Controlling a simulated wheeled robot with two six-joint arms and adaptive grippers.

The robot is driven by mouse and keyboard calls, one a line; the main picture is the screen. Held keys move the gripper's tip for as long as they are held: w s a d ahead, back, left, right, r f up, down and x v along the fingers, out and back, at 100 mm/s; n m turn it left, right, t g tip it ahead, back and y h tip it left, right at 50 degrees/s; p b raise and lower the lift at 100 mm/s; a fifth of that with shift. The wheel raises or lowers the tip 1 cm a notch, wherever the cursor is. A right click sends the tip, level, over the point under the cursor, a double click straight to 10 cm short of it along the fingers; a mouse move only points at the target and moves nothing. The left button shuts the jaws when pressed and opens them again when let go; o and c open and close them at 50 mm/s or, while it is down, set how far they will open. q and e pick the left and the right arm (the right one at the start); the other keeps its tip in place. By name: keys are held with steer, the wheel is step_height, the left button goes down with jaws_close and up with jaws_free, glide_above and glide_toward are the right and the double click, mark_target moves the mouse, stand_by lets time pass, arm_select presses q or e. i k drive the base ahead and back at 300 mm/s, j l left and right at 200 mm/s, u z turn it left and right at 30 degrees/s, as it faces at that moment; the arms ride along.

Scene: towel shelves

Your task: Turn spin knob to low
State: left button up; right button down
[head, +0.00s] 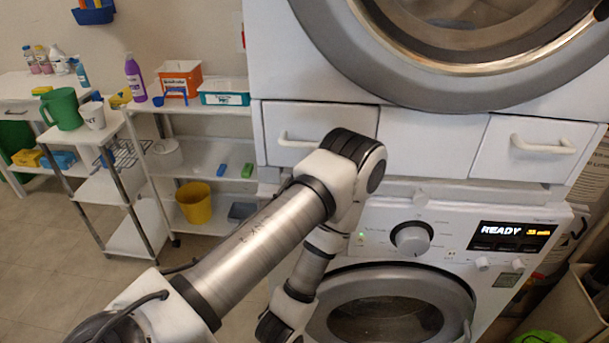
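The lower washing machine's white control panel (381,217) is at the right. It has a large round dial (411,238) with small marks around it. A small white knob (482,263) and another small knob (518,265) sit below the display (511,236), which reads READY and about 33 min. The labels are too small to read, so I cannot tell which knob is the spin knob or its setting. My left arm reaches in from the lower left and bends down before the machine's left side. Neither gripper is in view.
The lower round door (455,290) looks shut. Two white drawers with handles, one the right drawer (532,150), lie above the panel, under the upper machine (275,55). Shelves (205,155) with bottles and boxes stand left. A beige bin (570,305) stands at lower right.

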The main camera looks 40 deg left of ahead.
mark_target(518, 264)
steer(key=i+u, duration=0.1)
steer(key=u, duration=0.25)
steer(key=i+j+u, duration=0.1)
steer(key=u, duration=0.25)
steer(key=k, duration=0.55)
